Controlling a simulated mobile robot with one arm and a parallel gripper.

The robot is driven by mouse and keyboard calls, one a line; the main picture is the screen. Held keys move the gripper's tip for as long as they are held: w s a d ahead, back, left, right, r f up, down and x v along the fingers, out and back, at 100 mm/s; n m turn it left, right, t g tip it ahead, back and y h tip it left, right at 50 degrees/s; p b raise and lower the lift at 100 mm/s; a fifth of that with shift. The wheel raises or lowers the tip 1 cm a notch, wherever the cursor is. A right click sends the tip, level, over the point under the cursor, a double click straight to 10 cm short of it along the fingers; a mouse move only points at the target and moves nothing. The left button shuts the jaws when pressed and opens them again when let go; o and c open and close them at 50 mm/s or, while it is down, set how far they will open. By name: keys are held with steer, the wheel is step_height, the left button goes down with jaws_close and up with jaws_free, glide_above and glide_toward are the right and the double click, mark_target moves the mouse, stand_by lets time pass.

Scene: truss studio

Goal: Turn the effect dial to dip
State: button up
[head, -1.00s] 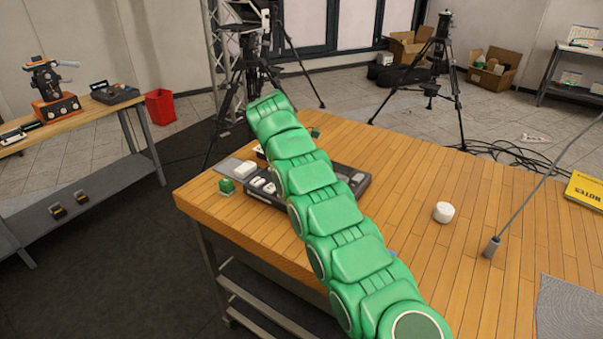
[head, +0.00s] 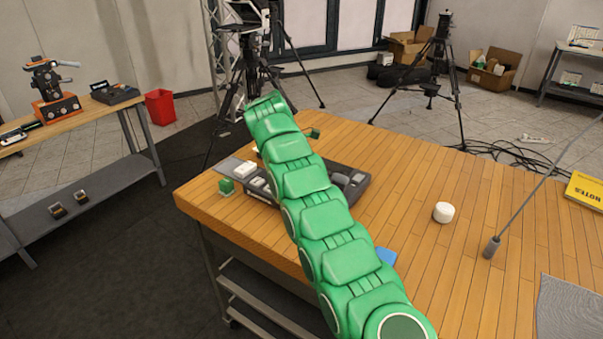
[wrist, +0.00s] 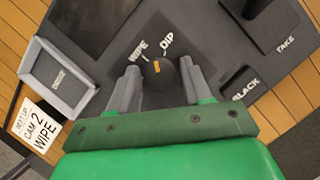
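In the wrist view the effect dial (wrist: 160,84) is a round dark knob with an orange mark on top. The white labels WIPE (wrist: 138,50) and DIP (wrist: 167,41) are printed just beyond it. The orange mark faces the labels' side; I cannot tell exactly which label it points at. My gripper (wrist: 160,72) is open, with one grey finger on each side of the dial. I cannot tell whether the fingers touch it. In the head view my green arm hides the gripper and the dial, and part of the dark switcher panel (head: 352,190) shows beside it.
A grey-framed recess (wrist: 58,78) is left of the dial. A raised dark block (wrist: 260,18), the BLACK label (wrist: 240,88) and the TAKE label (wrist: 286,45) are right. A card (wrist: 38,128) reads CAM 2 WIPE.

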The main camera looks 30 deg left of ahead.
steer(key=shift+o, duration=0.9)
steer(key=shift+w+r, duration=0.1)
steer(key=shift+r, duration=0.05)
steer(key=shift+d+n+t+y, duration=0.15)
steer(key=shift+n+t+y, duration=0.3)
steer(key=shift+n, duration=1.15)
